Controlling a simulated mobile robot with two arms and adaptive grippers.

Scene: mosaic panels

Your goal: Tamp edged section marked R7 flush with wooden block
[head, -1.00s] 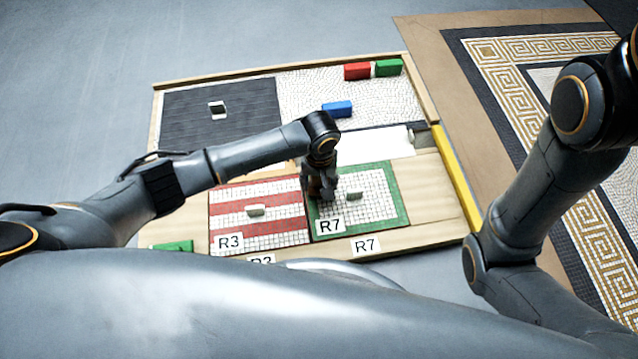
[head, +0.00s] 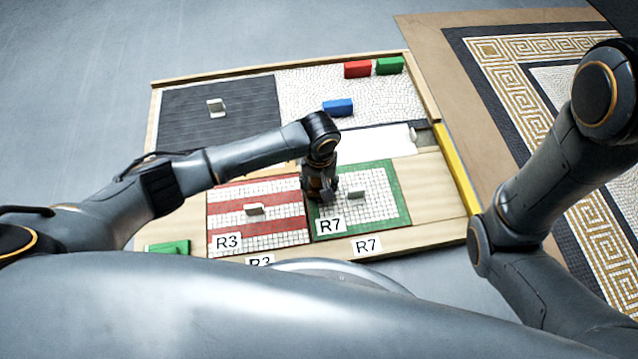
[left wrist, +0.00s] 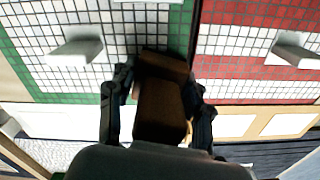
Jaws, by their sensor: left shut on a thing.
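The R7 section (head: 378,208) is a white mosaic panel with a green border and a small pale handle (head: 356,193). It lies beside the red-striped R3 section (head: 258,222). My left gripper (head: 322,192) is low over the left edge of R7, near the seam with R3. In the left wrist view it is shut on a brown wooden block (left wrist: 160,108). The block's end is over the seam between the green border (left wrist: 115,97) and the red stripes; I cannot tell whether it touches. My right arm shows at the right, but its gripper is out of view.
A dark panel (head: 190,117) lies at the back left of the wooden frame (head: 440,205). Red (head: 357,69), green (head: 389,66) and blue (head: 338,108) blocks lie at the back. A yellow strip (head: 456,175) runs along the right side. Another green block (head: 168,248) is at front left.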

